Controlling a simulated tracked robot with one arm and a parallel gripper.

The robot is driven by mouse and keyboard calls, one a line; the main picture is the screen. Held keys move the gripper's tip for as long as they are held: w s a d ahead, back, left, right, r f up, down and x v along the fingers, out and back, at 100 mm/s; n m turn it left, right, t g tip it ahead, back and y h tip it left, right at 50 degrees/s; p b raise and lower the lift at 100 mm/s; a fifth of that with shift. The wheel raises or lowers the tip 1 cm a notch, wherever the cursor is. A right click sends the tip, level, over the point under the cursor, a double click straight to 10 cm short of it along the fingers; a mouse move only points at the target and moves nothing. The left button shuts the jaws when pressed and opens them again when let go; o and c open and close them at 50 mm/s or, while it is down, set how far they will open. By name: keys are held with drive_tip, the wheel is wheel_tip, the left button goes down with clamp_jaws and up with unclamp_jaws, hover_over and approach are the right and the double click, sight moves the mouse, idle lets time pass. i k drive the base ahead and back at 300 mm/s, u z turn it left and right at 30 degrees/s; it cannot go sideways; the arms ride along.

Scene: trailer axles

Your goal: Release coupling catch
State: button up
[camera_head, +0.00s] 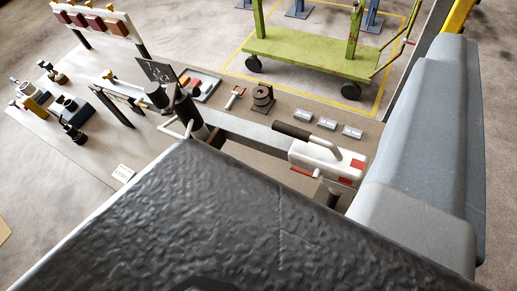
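A pale coupling head (326,160) with red patches sits at the end of a grey drawbar (242,132), right of the middle. A bar with a thick black grip (291,131) and a bent pale rod rises from its top. This looks like the coupling's handle. I cannot make out a separate catch or tell whether it is engaged. A dark upright cylinder (331,194) stands just below the head, and their contact is unclear. I cannot identify my gripper or its fingertips in this view.
A dark textured surface (230,225) fills the foreground. A large grey-blue rounded body (425,150) blocks the right side. A bench (140,150) carries several parts, including a dark spool (262,98). A green cart (310,50) stands behind. Open floor (200,35) lies at the back.

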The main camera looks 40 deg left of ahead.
sight(316, 174)
drive_tip(key=u, duration=1.15)
drive_tip(key=k, duration=1.35)
drive_tip(key=z, duration=0.45)
drive_tip(key=i, duration=1)
drive_tip(key=u, duration=0.05)
